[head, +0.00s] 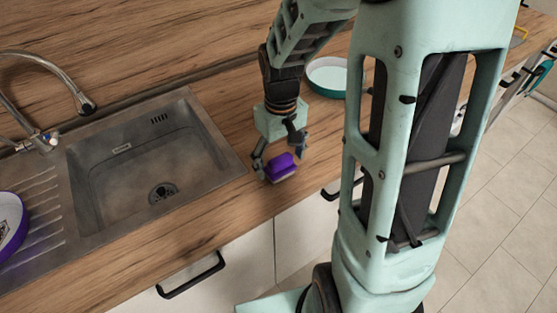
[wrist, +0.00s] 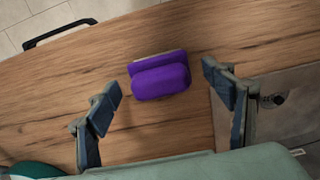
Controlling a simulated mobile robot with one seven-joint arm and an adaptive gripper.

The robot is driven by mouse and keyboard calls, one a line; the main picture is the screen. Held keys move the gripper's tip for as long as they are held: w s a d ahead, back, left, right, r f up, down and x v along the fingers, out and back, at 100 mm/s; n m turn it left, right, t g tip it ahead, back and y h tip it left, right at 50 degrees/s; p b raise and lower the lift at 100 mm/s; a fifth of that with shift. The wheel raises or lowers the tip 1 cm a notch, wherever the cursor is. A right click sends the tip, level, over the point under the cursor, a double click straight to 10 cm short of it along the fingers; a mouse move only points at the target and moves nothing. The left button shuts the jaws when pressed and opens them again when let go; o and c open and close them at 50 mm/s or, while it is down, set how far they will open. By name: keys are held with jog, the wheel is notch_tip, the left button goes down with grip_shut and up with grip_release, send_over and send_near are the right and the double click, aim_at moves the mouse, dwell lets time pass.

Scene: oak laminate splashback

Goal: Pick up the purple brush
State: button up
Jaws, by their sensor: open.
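The purple brush (head: 282,167) lies on the wooden counter to the right of the sink, near the counter's front edge. In the wrist view the brush (wrist: 161,78) shows a rounded purple top and a paler strip along its far side. My gripper (head: 279,159) is open over the counter, close to the brush. In the wrist view the fingers of my gripper (wrist: 165,93) stand apart to the left and right of the brush. A gap shows on each side, and I see no contact.
A metal sink (head: 213,140) with a tap (head: 84,103) is to the left. A white and teal bowl (head: 328,76) stands behind my gripper. A purple-rimmed round item (head: 20,238) is on the drainer. Cabinet handles (head: 191,279) stick out below the counter's front edge.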

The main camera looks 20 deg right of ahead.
notch_tip(320, 180, down, 2)
jog(key=shift+c, duration=0.2)
jog(key=c, duration=1.2)
jog(key=shift+c, duration=0.2)
jog(key=shift+r, duration=0.25)
